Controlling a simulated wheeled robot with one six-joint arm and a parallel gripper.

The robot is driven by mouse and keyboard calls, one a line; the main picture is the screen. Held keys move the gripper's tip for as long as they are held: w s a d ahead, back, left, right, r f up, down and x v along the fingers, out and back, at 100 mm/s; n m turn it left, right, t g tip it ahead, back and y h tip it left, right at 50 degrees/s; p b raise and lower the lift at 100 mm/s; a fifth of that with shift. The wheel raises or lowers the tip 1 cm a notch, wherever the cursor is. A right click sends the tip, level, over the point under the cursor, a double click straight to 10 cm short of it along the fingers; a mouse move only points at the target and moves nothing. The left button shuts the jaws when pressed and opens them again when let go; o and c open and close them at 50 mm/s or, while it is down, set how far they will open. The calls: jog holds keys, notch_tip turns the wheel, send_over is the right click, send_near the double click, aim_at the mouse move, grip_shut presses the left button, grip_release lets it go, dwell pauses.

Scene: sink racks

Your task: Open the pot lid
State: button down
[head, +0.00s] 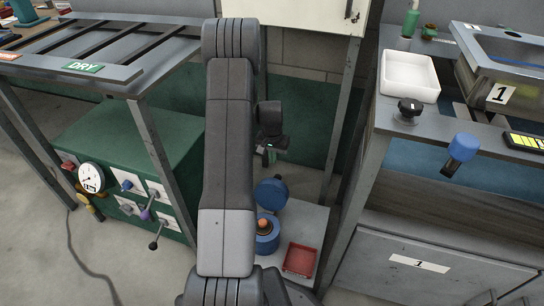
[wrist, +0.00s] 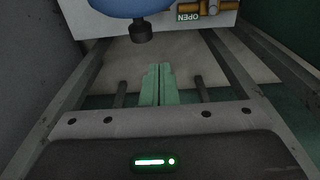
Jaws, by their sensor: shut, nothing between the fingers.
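A blue pot (head: 267,243) stands low on a light grey shelf, with an orange thing (head: 265,225) showing inside its open top. Its round blue lid (head: 271,191) is raised and tilted up at the back of the pot. In the wrist view a blue rounded part, seemingly the lid (wrist: 128,7), shows at the top edge with a dark knob (wrist: 141,32). My gripper (head: 268,158) is above and behind the lid, apart from it. In the wrist view its green fingers (wrist: 157,68) are together and empty. My arm hides part of the pot's left surroundings.
A red tray (head: 300,259) sits right of the pot on the shelf (head: 311,222). A green box with levers and a gauge (head: 91,177) stands to the left. A rack (head: 95,52) and a sink bench (head: 384,116) flank the space. An OPEN label (wrist: 188,16) shows upside down.

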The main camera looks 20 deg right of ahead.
aim_at(268, 179)
notch_tip(268, 179, down, 6)
jog(key=b, duration=0.2)
jog(key=shift+s+a+r+b, duration=0.25)
jog(key=shift+s+a, duration=0.3)
jog(key=shift+s, duration=0.3)
jog(key=shift+s+a+r+b, duration=0.15)
jog(key=shift+s+a+r, duration=0.15)
jog(key=shift+s+a, duration=0.4)
jog(key=shift+s+d, duration=0.1)
jog(key=shift+d, duration=0.05)
jog(key=shift+s+a+r+p, duration=0.65)
jog(key=shift+s+a+r, duration=0.4)
jog(key=shift+s, duration=0.1)
jog(key=shift+w+d, duration=0.1)
jog(key=shift+d, duration=0.05)
